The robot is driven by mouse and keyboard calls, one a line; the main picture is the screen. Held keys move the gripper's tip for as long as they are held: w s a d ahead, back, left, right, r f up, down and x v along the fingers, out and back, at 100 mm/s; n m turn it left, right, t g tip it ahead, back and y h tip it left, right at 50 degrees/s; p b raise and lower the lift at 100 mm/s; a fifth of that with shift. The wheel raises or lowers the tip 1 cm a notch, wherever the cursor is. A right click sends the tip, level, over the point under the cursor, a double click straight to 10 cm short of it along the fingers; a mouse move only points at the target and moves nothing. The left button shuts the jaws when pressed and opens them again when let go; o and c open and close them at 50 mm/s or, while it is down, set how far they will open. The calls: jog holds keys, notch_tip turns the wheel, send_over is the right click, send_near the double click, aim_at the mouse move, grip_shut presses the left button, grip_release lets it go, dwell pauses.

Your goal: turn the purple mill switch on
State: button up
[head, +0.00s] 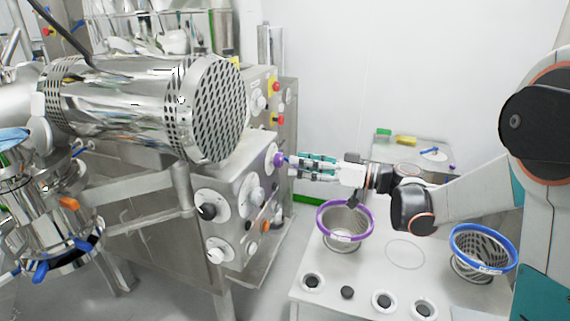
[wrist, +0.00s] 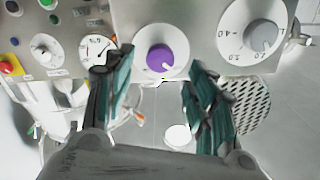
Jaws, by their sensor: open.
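The purple mill switch (head: 278,159) is a round knob on a white disc on the front of the steel machine. In the wrist view the purple knob (wrist: 160,59) sits near the top centre with a pale mark at its lower edge. My gripper (head: 291,167) is open, with teal-padded fingers pointing at the panel just right of the knob in the head view. In the wrist view the fingers lie to either side below the knob, with it framed between their tips. Nothing is held. I cannot tell whether a finger touches the knob.
A numbered dial (wrist: 262,36) and a gauge (wrist: 97,47) flank the switch. Red buttons (head: 276,87) sit on the panel above. A perforated drum (head: 218,108) overhangs the panel. A purple-rimmed basket (head: 345,235) and a blue-rimmed basket (head: 483,248) stand on the white table below my arm.

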aim_at(282, 161)
jog(key=shift+x, duration=2.55)
jog(key=c, duration=1.1)
